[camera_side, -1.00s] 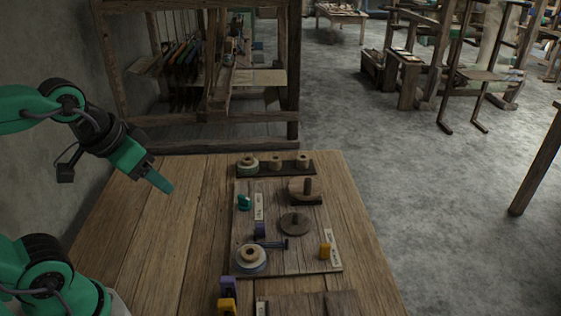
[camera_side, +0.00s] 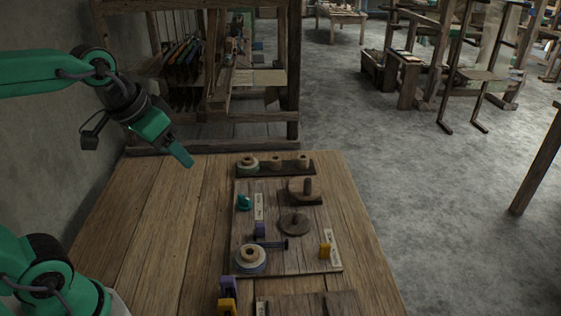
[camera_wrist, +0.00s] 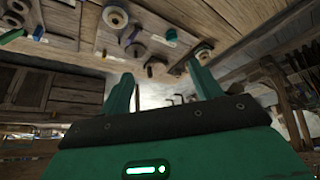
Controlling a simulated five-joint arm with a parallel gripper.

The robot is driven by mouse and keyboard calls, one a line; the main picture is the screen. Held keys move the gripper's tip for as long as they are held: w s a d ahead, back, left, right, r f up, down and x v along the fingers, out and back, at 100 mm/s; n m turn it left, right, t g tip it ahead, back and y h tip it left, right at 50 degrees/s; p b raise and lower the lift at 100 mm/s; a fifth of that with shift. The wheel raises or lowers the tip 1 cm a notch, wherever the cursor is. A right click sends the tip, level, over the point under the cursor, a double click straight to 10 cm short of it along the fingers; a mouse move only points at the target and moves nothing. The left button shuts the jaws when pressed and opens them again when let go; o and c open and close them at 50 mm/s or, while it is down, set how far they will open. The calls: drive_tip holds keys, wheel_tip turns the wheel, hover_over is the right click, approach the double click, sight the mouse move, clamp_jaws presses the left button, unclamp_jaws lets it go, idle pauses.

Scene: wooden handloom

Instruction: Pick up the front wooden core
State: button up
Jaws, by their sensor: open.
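Two small wooden cores, one on the left (camera_side: 276,161) and one on the right (camera_side: 302,160), stand upright on the dark rack (camera_side: 262,171) at the far end of the table. I cannot tell which is the front one. A wound spool (camera_side: 248,162) stands left of them. My gripper (camera_side: 186,158) is in the air above the table's far left part, left of the rack and apart from everything. In the wrist view my gripper (camera_wrist: 161,74) shows two green fingers spread open with nothing between them. Spools and pegs show beyond the fingers there.
The table's left part (camera_side: 150,235) is bare. A loom frame (camera_side: 220,118) stands behind the table.

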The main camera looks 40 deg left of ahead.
drive_tip(key=w+r, duration=0.3)
drive_tip(key=w, duration=0.9)
drive_tip(key=g, duration=0.2)
hover_over(302, 155)
drive_tip(key=s+d, duration=0.1)
drive_tip(key=s, duration=0.3)
drive_tip(key=shift+m, duration=0.4)
wheel_tip(302, 155, down, 21)
drive_tip(key=shift+w+d+f, duration=0.15)
drive_tip(key=shift+f, duration=0.05)
drive_tip(key=shift+f, duration=0.1)
drive_tip(key=shift+x, duration=1.2)
drive_tip(key=shift+x, duration=2.6)
